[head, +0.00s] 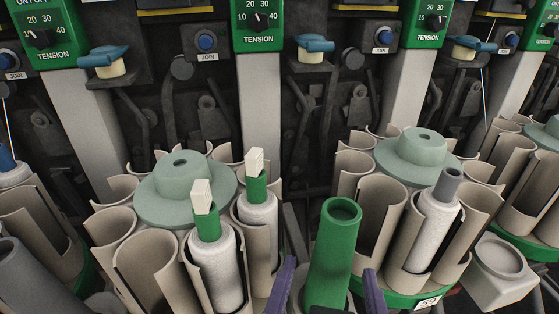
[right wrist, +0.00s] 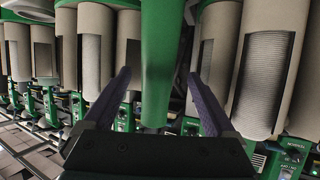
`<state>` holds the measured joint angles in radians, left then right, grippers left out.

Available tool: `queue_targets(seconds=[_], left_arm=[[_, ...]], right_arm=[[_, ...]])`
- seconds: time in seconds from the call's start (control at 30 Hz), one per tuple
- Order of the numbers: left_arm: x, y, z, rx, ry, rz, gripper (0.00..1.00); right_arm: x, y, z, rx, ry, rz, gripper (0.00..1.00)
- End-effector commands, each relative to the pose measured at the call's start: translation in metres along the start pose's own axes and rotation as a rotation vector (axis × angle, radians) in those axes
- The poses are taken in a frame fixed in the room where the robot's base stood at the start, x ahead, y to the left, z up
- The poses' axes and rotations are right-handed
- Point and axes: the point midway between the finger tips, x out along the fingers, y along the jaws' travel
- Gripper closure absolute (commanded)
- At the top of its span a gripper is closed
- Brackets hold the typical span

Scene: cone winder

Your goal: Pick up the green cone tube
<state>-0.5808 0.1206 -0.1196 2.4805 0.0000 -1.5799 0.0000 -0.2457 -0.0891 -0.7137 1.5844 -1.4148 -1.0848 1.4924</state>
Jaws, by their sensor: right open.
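The green cone tube (head: 331,250) stands upright at the bottom middle of the head view, with its open top towards me. Its lower end is out of sight there. My right gripper (head: 327,288) is open, with one purple finger on each side of the tube. In the right wrist view the green cone tube (right wrist: 162,60) hangs down the picture between the two spread fingers of the gripper (right wrist: 158,75). A gap shows on both sides, so the fingers do not appear to press on it. My left gripper is not in view.
A left round magazine (head: 146,205) and a right one (head: 385,157) of beige pockets flank the tube. White bobbins with green tops (head: 215,265) stand in the left one, and a grey-topped bobbin (head: 433,225) in the right one. Green tension panels (head: 257,25) line the back.

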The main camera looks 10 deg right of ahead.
Motion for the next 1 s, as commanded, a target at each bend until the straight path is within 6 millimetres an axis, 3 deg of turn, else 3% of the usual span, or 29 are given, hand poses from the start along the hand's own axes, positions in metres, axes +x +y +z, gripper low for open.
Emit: queue_targets(seconds=[0.23, 0.53, 1.0], left_arm=[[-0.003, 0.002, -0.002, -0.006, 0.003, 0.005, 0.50], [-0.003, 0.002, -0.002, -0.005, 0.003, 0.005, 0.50], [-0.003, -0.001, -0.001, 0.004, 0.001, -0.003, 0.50]], right_arm=[[0.038, 0.003, -0.005, -0.001, 0.002, 0.002, 0.09], [0.043, 0.003, -0.005, 0.000, -0.001, 0.001, 0.09], [0.043, 0.003, -0.005, 0.000, -0.001, 0.001, 0.62]])
